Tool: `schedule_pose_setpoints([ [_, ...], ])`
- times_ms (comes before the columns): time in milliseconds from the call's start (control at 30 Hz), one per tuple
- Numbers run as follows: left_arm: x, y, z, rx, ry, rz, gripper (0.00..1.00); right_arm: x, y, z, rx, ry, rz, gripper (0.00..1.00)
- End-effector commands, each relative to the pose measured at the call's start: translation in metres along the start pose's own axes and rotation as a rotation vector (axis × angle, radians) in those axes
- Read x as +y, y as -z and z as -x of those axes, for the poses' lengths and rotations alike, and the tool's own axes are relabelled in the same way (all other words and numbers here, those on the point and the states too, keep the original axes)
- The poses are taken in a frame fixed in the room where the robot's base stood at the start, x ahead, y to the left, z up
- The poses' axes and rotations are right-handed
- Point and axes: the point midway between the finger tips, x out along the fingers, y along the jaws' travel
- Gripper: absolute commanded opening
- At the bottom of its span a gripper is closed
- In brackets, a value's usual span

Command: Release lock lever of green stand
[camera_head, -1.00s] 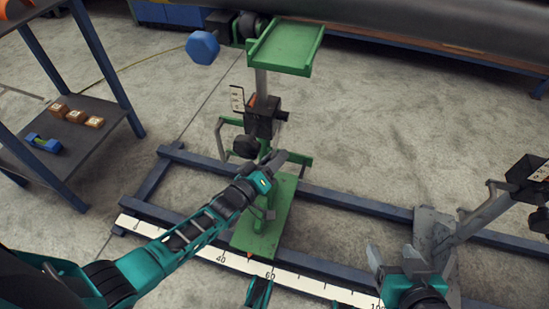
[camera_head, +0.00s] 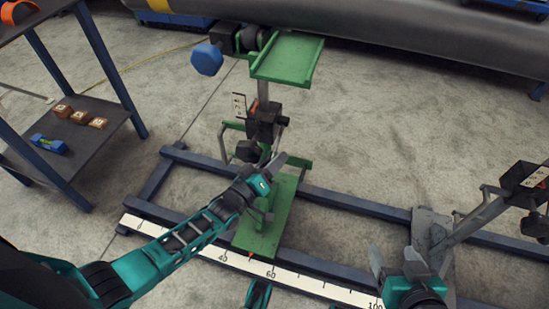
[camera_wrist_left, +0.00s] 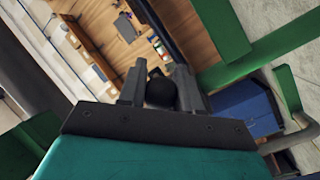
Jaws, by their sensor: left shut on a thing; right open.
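The green stand has a tray-like top plate (camera_head: 287,58), a grey post, a black clamp block (camera_head: 266,121) and a green base plate (camera_head: 265,232). My left gripper (camera_head: 274,163) is at the stand's lower post, below the clamp block. In the left wrist view its fingers (camera_wrist_left: 160,88) are shut on a round black knob (camera_wrist_left: 161,93), which looks like the end of the lock lever. The lever's shaft is hidden in both views. My right gripper (camera_head: 395,262) is open and empty at the lower right, in front of the grey stand foot (camera_head: 433,236).
A dark blue rail frame (camera_head: 340,203) with a white ruler strip (camera_head: 310,284) runs around the stand's base. A blue hexagonal knob (camera_head: 207,59) juts out beside the top plate. A big grey pipe (camera_head: 400,35) crosses the back. A shelf (camera_head: 85,150) stands at left.

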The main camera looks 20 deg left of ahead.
Motion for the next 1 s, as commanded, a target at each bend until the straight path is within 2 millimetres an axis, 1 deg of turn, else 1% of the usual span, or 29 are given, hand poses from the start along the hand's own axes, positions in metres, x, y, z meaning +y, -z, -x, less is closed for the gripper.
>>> schedule_pose_setpoints([
  [100,0.002,0.0,0.0,0.003,-0.006,0.001,0.0,0.001,-0.002,0.0,-0.003,0.0,0.003,0.68],
  [133,0.002,0.0,0.0,0.003,-0.006,0.001,0.34,0.001,-0.002,0.0,-0.003,0.0,0.003,0.68],
  [300,0.001,-0.001,0.0,0.002,-0.004,0.001,0.51,0.001,-0.002,0.0,-0.004,0.0,0.003,0.68],
  [400,0.001,-0.001,0.0,0.002,-0.003,0.001,0.58,0.001,-0.003,0.001,-0.005,0.0,0.003,0.68],
  [633,0.0,0.0,0.001,0.001,-0.002,0.001,0.58,0.001,-0.002,0.001,-0.004,0.0,0.002,0.68],
  [733,0.0,0.0,0.007,0.0,-0.001,0.001,0.58,0.001,0.001,0.002,-0.004,0.0,0.002,0.68],
  [867,0.001,0.001,0.028,-0.001,0.0,0.001,0.58,0.0,0.007,0.006,-0.004,0.0,-0.001,0.68],
  [1000,0.001,0.001,0.06,-0.002,0.002,0.002,0.58,-0.001,0.014,0.011,-0.003,0.0,-0.004,0.68],
])
